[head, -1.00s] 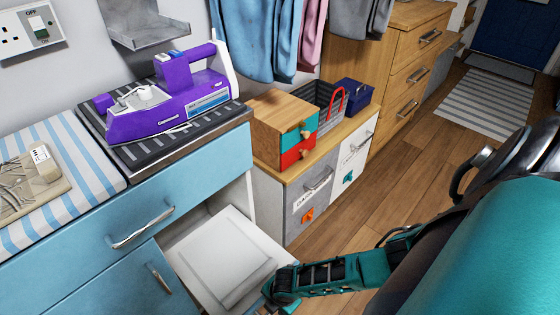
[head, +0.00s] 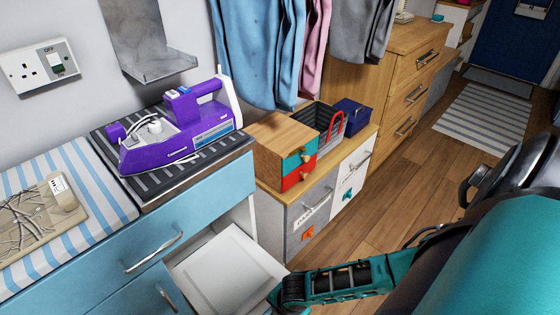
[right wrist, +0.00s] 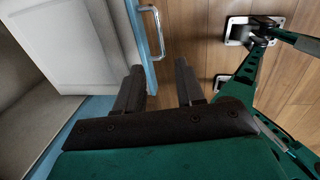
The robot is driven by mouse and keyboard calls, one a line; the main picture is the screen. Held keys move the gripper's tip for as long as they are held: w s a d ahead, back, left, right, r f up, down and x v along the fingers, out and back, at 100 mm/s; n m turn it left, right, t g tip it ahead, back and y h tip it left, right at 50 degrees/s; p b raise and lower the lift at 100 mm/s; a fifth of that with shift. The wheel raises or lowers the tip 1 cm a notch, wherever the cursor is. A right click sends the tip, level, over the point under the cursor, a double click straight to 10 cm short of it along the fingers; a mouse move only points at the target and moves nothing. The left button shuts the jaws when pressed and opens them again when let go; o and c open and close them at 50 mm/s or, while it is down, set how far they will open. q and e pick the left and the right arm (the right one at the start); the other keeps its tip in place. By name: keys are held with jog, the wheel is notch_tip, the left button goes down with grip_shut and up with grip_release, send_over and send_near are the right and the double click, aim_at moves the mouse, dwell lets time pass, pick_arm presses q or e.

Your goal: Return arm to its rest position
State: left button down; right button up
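My right arm (head: 345,279) comes in from the right of the head view and reaches low across the floor toward the blue cabinet. Its gripper is not clear there. The fingers are over the wooden floor, close to the edge of a white panel (right wrist: 72,38) with a blue edge and a metal handle (right wrist: 153,30). I cannot tell whether a finger touches it. My left arm and gripper are not in view.
The white panel also stands out from the blue cabinet (head: 225,268). A purple iron (head: 180,138) rests on the counter. Grey and white drawers (head: 310,212) hold a small wooden box (head: 282,140) and baskets. Open wooden floor (head: 410,190) lies to the right.

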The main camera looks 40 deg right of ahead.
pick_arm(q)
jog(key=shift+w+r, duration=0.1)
pick_arm(e)
jog(key=shift+a, duration=0.1)
